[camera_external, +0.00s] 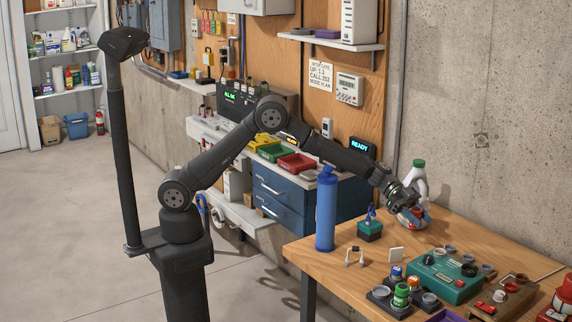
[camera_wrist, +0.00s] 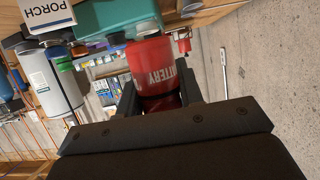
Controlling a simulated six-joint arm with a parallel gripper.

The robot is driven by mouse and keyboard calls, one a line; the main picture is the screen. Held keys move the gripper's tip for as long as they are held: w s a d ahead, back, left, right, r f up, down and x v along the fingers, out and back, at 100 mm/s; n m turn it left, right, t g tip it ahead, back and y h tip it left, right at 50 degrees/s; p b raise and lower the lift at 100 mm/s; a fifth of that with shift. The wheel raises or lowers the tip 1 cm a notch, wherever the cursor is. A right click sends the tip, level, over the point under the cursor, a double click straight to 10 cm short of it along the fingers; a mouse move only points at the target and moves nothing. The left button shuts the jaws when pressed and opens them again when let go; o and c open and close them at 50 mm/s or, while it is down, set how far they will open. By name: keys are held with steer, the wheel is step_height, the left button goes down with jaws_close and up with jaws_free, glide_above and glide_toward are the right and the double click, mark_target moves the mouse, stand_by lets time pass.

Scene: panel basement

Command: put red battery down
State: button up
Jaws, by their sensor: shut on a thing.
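The red battery (camera_wrist: 152,62) is a red cylinder with pale BATTERY lettering, seen in the wrist view. It sits between the two dark fingers of my gripper (camera_wrist: 157,88), which is shut on it. In the external view my gripper (camera_external: 408,210) is over the back part of the wooden table (camera_external: 455,228), in front of a white bottle (camera_external: 419,182) with a green cap. The battery is mostly hidden there by the gripper and the clutter around it. I cannot tell whether its base touches the table.
A tall blue cylinder (camera_external: 326,210) stands at the table's left end. A green block (camera_external: 370,231) with a blue piece on top is left of my gripper. A green box (camera_external: 443,278) and small jars, including a green one (camera_external: 401,295), crowd the front. A concrete wall (camera_external: 490,110) rises behind.

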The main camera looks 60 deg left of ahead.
steer(key=shift+w+a+f, duration=0.15)
steer(key=shift+w+f, duration=0.35)
steer(key=shift+f, duration=0.45)
steer(key=shift+w+a+f, duration=0.1)
steer(key=shift+w+f, duration=0.4)
steer(key=shift+f, duration=0.5)
steer(key=shift+w+a+f, duration=0.15)
steer(key=shift+w+f, duration=0.35)
steer(key=shift+f, duration=0.45)
steer(key=shift+f, duration=0.6)
steer(key=o, duration=1.1)
steer(key=shift+c, duration=0.2)
